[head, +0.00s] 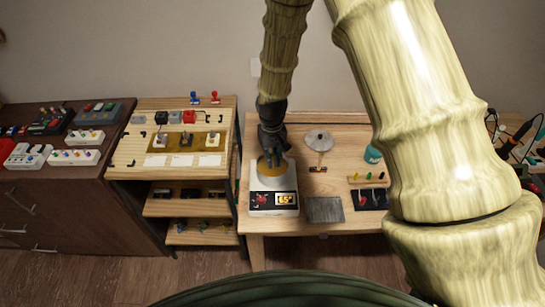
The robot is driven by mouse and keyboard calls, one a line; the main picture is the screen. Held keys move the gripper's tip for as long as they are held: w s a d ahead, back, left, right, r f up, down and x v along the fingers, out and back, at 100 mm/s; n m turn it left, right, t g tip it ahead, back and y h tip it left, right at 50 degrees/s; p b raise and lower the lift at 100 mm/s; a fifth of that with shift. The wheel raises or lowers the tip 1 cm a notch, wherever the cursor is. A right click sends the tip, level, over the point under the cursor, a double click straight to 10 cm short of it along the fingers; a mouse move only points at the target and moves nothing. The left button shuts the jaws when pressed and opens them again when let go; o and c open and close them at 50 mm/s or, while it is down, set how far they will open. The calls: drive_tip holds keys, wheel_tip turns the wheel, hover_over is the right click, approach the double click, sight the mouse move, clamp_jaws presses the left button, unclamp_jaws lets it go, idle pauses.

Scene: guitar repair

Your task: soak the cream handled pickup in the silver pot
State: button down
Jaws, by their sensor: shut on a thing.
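The silver pot (262,181) stands on a white heater with a lit orange display, near the left end of the light wood table. A yellowish surface shows inside its rim. My dark gripper (272,160) points down at the pot's mouth. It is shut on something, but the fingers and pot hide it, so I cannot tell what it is. Three small handled pieces stand in a brown tray on the wooden bench to the left: a left one (160,140), a darker middle one (185,139) and a pale right one (212,139). I cannot tell whether any is the cream handled pickup.
Effects pedals fill the dark cabinet at far left. My arm hides the table's right part.

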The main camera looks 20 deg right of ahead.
drive_tip(key=shift+r, duration=0.25)
drive_tip(key=shift+r+p, duration=2.05)
drive_tip(key=shift+r, duration=0.7)
drive_tip(key=shift+r, duration=0.2)
idle(1.2)
drive_tip(key=shift+r+p, duration=1.45)
drive_tip(key=shift+r, duration=0.5)
drive_tip(key=shift+f, duration=0.1)
